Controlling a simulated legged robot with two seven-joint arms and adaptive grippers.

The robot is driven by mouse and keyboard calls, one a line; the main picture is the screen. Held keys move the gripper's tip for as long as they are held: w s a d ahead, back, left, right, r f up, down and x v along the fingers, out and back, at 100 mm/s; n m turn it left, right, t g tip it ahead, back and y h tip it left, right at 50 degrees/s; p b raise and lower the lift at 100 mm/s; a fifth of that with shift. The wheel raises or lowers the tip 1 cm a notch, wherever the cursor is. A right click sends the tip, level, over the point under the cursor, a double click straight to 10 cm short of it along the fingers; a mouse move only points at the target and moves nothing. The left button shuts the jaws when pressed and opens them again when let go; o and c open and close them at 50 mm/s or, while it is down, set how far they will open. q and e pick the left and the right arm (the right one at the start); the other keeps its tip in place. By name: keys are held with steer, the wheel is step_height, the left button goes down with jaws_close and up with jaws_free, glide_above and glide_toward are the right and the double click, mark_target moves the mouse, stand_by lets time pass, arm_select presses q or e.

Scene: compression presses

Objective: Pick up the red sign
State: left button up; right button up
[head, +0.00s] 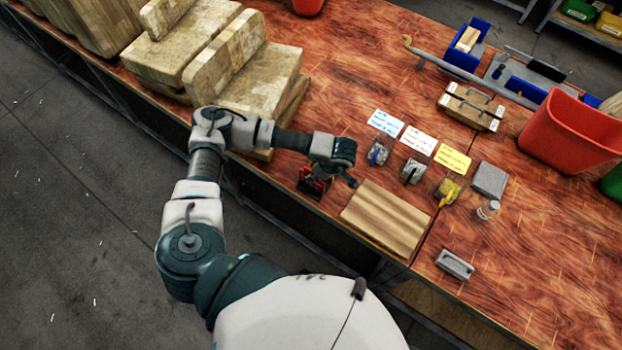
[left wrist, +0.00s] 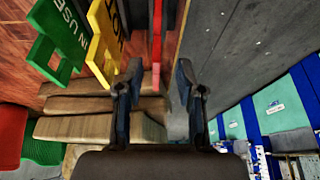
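The red sign (left wrist: 157,45) shows edge-on as a narrow upright strip in the left wrist view. My left gripper (left wrist: 157,75) is open, with one finger on each side of the strip's lower end and a gap on both sides. Beside it are a yellow sign reading HOT (left wrist: 104,38) and a green sign reading IN USE (left wrist: 62,40). In the head view my left gripper (head: 336,174) hangs over a small red object (head: 314,186) at the table's front edge, partly hidden by the gripper. My right gripper is in neither view.
A wooden board (head: 386,219) lies right of the gripper. Behind it are a blue card (head: 386,123), a white card (head: 419,140) and a yellow card (head: 453,158) with small padlock-like items. Large wooden blocks (head: 240,75) stand at left. A red bin (head: 572,130) stands at right.

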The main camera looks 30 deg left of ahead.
arm_select(q)
steer(key=shift+w+d+p+x, duration=0.1)
steer(key=shift+p+x, duration=0.25)
steer(key=shift+x, duration=0.95)
steer(key=shift+w+d+p+x, duration=0.15)
steer(key=shift+p+x, duration=0.2)
steer(key=shift+x, duration=0.95)
steer(key=shift+a+f, duration=0.15)
steer(key=shift+a, duration=0.05)
jaws_close()
